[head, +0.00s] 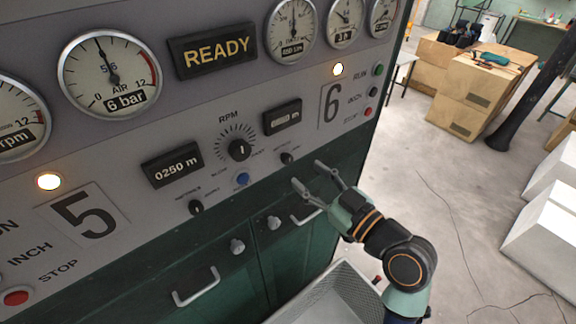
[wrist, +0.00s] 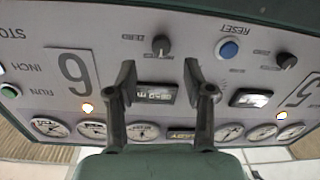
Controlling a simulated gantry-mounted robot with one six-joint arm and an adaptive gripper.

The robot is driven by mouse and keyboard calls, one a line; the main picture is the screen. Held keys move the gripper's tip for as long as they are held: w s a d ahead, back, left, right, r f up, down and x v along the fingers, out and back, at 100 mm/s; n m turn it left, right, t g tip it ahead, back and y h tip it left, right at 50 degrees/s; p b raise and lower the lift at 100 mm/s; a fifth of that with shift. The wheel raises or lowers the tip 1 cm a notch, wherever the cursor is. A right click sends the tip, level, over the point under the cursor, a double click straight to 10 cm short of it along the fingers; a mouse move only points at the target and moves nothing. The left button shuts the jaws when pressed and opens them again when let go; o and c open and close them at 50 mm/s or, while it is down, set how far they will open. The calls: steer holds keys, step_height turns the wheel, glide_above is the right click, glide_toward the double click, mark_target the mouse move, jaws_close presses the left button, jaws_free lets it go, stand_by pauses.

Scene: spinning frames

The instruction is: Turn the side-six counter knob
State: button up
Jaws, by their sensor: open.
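The side-six counter knob (head: 287,158) is a small dark knob below the side-six counter window (head: 282,117) on the grey panel. In the wrist view the panel is upside down, and the knob (wrist: 161,44) shows beyond the fingertips, roughly in line with the gap. My gripper (head: 307,174) is open and empty, in front of the panel, just right of and below the knob in the head view. In the wrist view the side-six counter window (wrist: 157,95) shows between the fingers of my gripper (wrist: 160,78). I see no contact with the knob.
A blue reset button (head: 242,179), the RPM knob (head: 239,150) and a side-five counter knob (head: 196,207) are nearby. Cabinet handles (head: 196,287) stick out below. A grey perforated tray (head: 343,272) stands under my arm.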

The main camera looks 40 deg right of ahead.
mark_target(290, 161)
steer(key=w, duration=0.6)
steer(key=shift+w+d+p, duration=0.15)
steer(key=shift+d+p, duration=0.05)
steer(key=shift+p, duration=0.15)
steer(key=shift+c, duration=0.4)
jaws_close()
